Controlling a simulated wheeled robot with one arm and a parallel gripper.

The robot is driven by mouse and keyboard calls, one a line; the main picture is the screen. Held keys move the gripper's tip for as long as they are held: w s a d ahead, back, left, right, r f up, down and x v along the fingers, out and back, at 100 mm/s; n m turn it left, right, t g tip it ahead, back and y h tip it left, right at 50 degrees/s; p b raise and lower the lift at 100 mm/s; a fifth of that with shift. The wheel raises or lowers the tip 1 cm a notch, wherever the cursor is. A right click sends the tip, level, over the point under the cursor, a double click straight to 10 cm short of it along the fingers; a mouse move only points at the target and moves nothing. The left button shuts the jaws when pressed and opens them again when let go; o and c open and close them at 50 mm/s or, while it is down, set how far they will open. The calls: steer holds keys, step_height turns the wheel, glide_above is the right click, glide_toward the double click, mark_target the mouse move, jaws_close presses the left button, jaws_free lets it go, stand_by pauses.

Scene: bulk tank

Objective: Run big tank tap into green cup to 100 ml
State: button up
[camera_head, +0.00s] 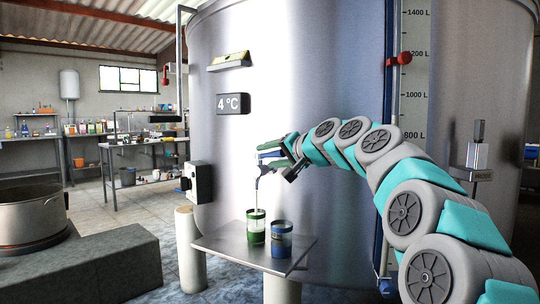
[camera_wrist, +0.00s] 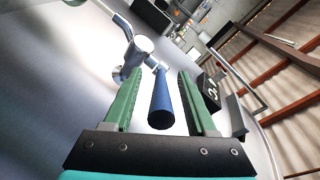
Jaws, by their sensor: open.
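The tap (camera_head: 264,170) sticks out of the front of the big steel tank (camera_head: 300,110). A thin pale stream (camera_head: 257,194) falls from its spout into the green cup (camera_head: 256,237). The green cup stands upright on a metal shelf (camera_head: 222,242) under the spout. The level in it is too small to read. My gripper (camera_head: 283,162) is at the tap. In the wrist view, the tap's blue handle (camera_wrist: 162,108) lies between the open green fingers of my gripper (camera_wrist: 160,74), with gaps showing on both sides.
A blue cup (camera_head: 281,242) stands just right of the green cup. A stone ledge (camera_head: 85,265) with a large pot (camera_head: 30,218) is at left.

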jaws_close()
stand_by(0.5)
steer(key=shift+f, duration=0.1)
stand_by(0.9)
